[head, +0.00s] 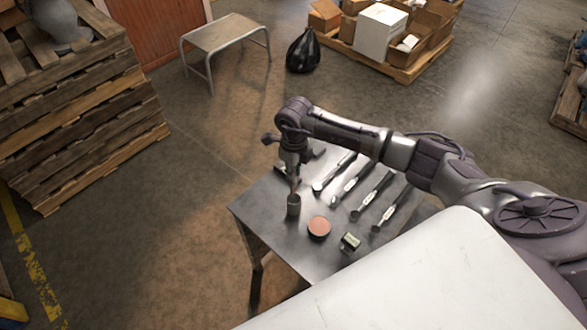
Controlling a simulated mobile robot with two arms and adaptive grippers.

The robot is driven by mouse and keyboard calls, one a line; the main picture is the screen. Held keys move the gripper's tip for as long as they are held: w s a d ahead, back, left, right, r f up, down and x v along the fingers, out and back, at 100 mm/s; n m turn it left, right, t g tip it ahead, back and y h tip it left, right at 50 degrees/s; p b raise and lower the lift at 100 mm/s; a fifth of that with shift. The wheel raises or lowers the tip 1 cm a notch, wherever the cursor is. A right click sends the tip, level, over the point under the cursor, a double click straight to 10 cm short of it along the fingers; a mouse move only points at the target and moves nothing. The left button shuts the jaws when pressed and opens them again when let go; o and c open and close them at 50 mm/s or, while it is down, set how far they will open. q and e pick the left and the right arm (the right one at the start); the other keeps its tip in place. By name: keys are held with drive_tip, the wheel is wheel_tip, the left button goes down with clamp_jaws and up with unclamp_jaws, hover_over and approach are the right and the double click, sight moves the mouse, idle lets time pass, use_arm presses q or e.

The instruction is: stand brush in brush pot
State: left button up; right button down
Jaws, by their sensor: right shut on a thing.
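My right gripper (293,178) reaches down over the left part of a grey metal table (258,209). It is shut on a thin brush (295,187), of which only a small part shows below the fingers. A small dark cylindrical brush pot (293,207) stands upright on the table directly under the gripper. The brush's lower end meets the pot's mouth in the picture; I cannot tell how far inside it is. My left gripper is not in view.
A round tin with a pinkish top (319,227) and a small dark box with a pale top (350,242) lie right of the pot. Several long silvery tools (353,188) lie behind them. Stacked pallets (85,110) stand at the left, with open floor between.

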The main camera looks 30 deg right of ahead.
sight(293, 186)
wheel_tip(293, 186, down, 2)
drive_tip(key=shift+f+b, duration=0.25)
drive_tip(key=shift+b, duration=0.45)
drive_tip(key=shift+f+b, duration=2.3)
drive_tip(key=shift+f, duration=0.35)
drive_tip(key=c, duration=1.1)
unclamp_jaws()
drive_tip(key=shift+r, duration=0.15)
wheel_tip(293, 186, up, 12)
drive_tip(key=shift+s+f, duration=0.1)
